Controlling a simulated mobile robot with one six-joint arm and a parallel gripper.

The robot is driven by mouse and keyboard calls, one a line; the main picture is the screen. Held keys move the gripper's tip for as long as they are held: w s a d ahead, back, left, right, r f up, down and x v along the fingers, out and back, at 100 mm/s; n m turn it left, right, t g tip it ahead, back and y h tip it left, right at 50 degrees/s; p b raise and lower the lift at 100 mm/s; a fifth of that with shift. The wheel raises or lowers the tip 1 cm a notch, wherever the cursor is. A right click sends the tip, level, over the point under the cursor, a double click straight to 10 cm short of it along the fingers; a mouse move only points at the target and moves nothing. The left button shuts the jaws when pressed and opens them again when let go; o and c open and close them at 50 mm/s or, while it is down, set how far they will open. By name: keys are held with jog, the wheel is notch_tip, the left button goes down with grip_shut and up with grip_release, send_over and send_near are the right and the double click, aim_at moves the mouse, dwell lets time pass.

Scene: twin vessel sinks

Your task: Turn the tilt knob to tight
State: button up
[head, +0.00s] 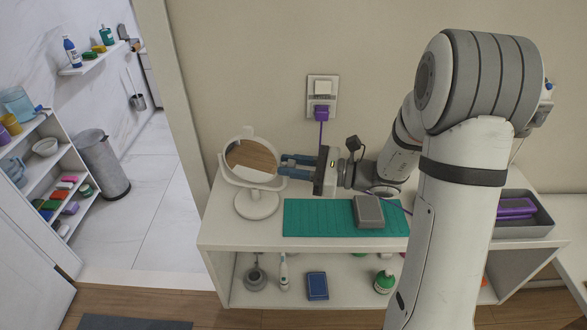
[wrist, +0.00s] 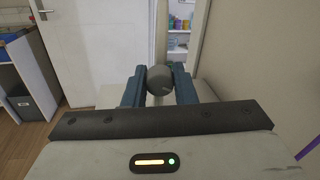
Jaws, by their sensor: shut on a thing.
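The white round tilting mirror (head: 256,204) stands on the left end of the white cabinet top. Its face shows a brown reflection. The grey round tilt knob (wrist: 159,79) shows between my two blue fingers in the wrist view. My gripper (head: 283,166) reaches from the right to the mirror's right side, level with the pivot, and is shut on the knob. The fingers (wrist: 158,84) lie on either side of the knob in the wrist view. In the head view the knob is mostly hidden by the fingers. I cannot read any tight or loose marking.
A green mat (head: 305,218) with a grey box (head: 369,211) lies right of the mirror. A purple plug (head: 322,113) sits in the wall outlet, its cord hanging behind my gripper. A grey tray (head: 540,222) is at the right. The lower shelf holds several items.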

jog(key=o, duration=1)
jog(key=shift+d, duration=0.1)
jog(key=b+v, duration=0.1)
jog(key=v, duration=0.6)
jog(key=shift+d, duration=0.35)
